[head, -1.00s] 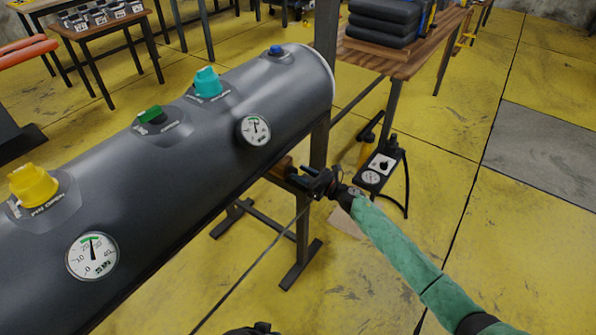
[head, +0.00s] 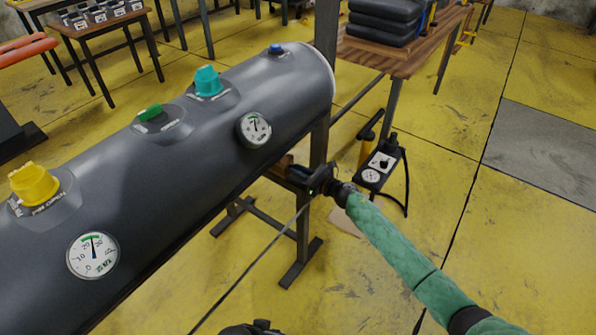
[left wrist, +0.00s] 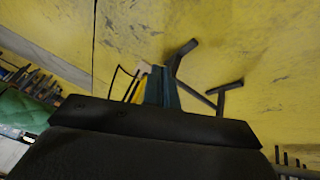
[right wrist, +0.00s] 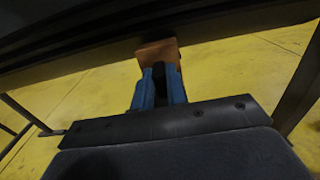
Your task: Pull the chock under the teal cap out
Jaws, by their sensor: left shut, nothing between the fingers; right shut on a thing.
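The teal cap (head: 207,83) sits on top of a dark grey inflatable tube. A brown wooden chock (head: 281,167) shows partly below the tube, toward its far right end. In the right wrist view the chock (right wrist: 157,50) is under the dark tube, just ahead of the blue fingers. My right gripper (right wrist: 160,88) is shut on a dark part at the chock's near side; in the head view it (head: 303,174) is beside the stand's post. My left gripper (left wrist: 163,85) is shut and empty; only a dark bit of that arm shows at the head view's bottom edge.
A yellow cap (head: 33,184), a green cap (head: 150,112) and a blue cap (head: 275,49) are also on the tube, with two gauges on its side. A metal post (head: 319,140) stands close to my right gripper. A pump (head: 382,165) stands on the yellow floor behind.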

